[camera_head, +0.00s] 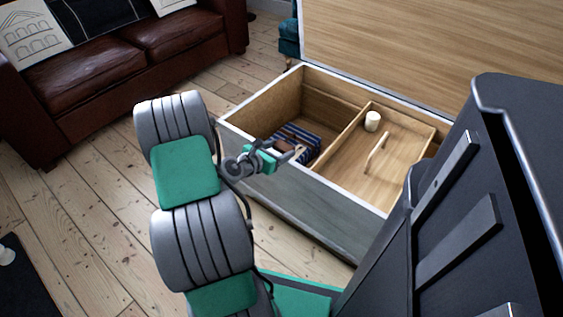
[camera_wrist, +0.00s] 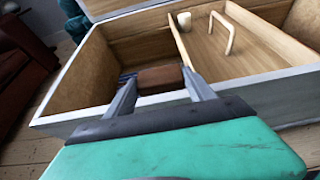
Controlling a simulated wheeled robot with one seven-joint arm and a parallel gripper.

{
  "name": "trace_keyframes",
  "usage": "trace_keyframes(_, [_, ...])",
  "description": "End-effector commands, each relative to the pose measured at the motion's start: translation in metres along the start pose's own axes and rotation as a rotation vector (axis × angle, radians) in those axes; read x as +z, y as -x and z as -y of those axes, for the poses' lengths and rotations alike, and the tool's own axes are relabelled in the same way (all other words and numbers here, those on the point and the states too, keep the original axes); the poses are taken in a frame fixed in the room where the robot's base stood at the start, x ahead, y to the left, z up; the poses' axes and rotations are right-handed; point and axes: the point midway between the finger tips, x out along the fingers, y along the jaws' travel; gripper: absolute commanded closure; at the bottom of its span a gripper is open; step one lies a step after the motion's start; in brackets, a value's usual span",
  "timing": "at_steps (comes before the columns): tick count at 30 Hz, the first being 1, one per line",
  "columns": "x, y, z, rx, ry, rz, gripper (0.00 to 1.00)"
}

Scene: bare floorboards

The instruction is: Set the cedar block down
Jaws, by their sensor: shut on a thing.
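The reddish-brown cedar block (camera_wrist: 160,78) is between the fingertips of my gripper (camera_wrist: 158,86), which is shut on it. In the head view my gripper (camera_head: 288,154) reaches over the front wall of an open chest (camera_head: 312,180), at its left compartment. The block shows there as a small brown patch (camera_head: 282,145), partly hidden by the gripper. A blue striped folded cloth (camera_head: 307,135) lies in the left compartment, right by the block. I cannot tell whether the block touches the cloth.
A divider (camera_head: 342,136) splits the chest. The right side has a wooden tray-like surface with a white cylinder (camera_head: 372,121) and a pale handle (camera_head: 376,152). The raised wooden lid (camera_head: 430,45) stands behind. A brown leather sofa (camera_head: 125,55) is at left. The far-left compartment floor looks clear.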

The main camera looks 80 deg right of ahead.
Motion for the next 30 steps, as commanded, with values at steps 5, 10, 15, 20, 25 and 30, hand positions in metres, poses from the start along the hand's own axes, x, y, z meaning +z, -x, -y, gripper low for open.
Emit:
trace_keyframes(5, [-0.024, -0.02, 0.002, 0.0, 0.001, -0.002, 0.76])
trace_keyframes(10, [-0.036, -0.025, 0.001, 0.001, 0.0, 0.0, 0.76])
trace_keyframes(15, [-0.034, -0.024, 0.002, 0.001, 0.0, 0.0, 0.76])
trace_keyframes(20, [-0.037, -0.025, 0.002, 0.0, 0.0, 0.0, 0.34])
trace_keyframes(25, [-0.037, -0.025, 0.002, 0.0, 0.0, 0.0, 0.2])
trace_keyframes(30, [-0.037, -0.025, 0.002, 0.0, 0.0, -0.001, 0.16])
